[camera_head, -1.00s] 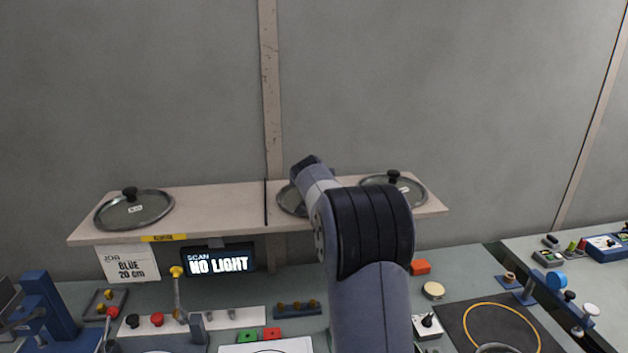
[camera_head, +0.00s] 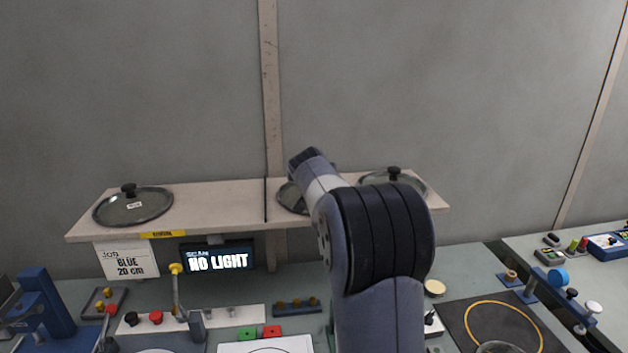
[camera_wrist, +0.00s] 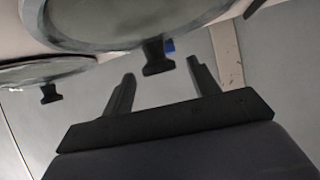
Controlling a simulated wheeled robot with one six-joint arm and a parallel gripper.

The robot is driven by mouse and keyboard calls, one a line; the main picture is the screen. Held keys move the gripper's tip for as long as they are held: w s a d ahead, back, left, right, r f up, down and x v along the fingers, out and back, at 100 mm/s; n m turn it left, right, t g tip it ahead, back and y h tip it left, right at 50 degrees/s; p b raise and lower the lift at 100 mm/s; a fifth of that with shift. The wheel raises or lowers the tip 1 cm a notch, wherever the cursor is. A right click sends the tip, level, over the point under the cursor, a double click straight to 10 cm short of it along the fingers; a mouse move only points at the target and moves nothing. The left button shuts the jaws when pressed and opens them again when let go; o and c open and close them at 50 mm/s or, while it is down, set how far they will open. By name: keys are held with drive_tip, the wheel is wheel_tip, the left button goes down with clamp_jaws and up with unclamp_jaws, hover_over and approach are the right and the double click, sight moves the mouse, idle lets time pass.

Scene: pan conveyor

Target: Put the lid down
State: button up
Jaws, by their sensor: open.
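Three glass lids with metal rims and black knobs rest on the wooden shelf (camera_head: 222,196): a left lid (camera_head: 150,205), a middle lid (camera_head: 289,197) and a right lid (camera_head: 410,184). My arm hides much of the middle lid in the head view. In the wrist view my gripper (camera_wrist: 160,78) is open and empty, its two black fingers spread. The black knob (camera_wrist: 156,58) of the nearest lid (camera_wrist: 130,18) shows just beyond and between the fingertips, with no visible contact. My gripper's fingers are hidden in the head view.
A second lid (camera_wrist: 45,72) shows in the wrist view. A dark mat (camera_head: 470,314) with a yellow ring lies at right.

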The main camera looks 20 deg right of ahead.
drive_tip(key=b+v, duration=0.2)
drive_tip(key=v, duration=0.6)
drive_tip(key=p+x, duration=0.3)
drive_tip(key=x, duration=0.7)
drive_tip(key=shift+w+d+f+p, duration=0.1)
drive_tip(key=shift+w+d+p, duration=0.05)
drive_tip(key=shift+w+p, duration=0.15)
drive_tip(key=shift+w+d+f, duration=0.25)
drive_tip(key=shift+w+f, duration=0.15)
drive_tip(key=shift+w, duration=0.05)
drive_tip(key=shift+f, duration=0.1)
